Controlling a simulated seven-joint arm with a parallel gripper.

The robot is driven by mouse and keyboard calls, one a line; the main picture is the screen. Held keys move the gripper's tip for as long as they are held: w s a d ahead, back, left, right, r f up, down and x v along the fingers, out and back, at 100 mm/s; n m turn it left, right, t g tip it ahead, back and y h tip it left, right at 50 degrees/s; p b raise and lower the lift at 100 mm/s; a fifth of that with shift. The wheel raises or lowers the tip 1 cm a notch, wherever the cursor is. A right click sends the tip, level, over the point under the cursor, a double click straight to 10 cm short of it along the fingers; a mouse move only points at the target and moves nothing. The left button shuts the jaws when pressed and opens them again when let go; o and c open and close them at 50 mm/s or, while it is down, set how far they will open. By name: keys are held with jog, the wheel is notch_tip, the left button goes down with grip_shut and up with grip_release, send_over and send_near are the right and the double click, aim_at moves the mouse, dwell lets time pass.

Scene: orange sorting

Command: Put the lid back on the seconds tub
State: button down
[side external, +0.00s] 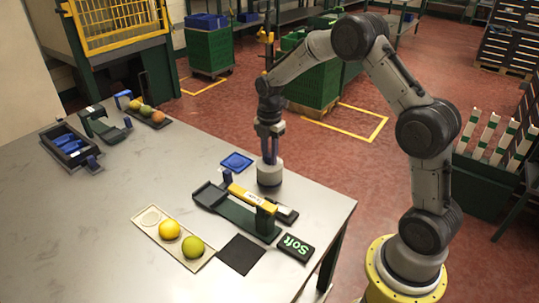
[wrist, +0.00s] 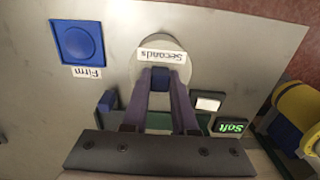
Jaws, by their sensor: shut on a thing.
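My gripper (side external: 270,157) points straight down over the tub. In the wrist view my gripper (wrist: 161,72) is shut on a small blue knob (wrist: 160,79), which looks like the lid's handle. The fingers hide part of the lid and tub. I cannot tell whether the lid rests fully on the rim.
A green stand with a yellow bar (side external: 252,199) and a lit "Soft" display (side external: 294,247) are close by. A blue "Firm" square (side external: 236,162) lies behind. A tray (side external: 150,232) holds a yellow and a green fruit. A dark mat (side external: 241,255) lies in front. The table's left middle is clear.

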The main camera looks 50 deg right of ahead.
jog(key=shift+c, duration=0.7)
grip_release()
jog(key=shift+r, duration=3.5)
grip_shut()
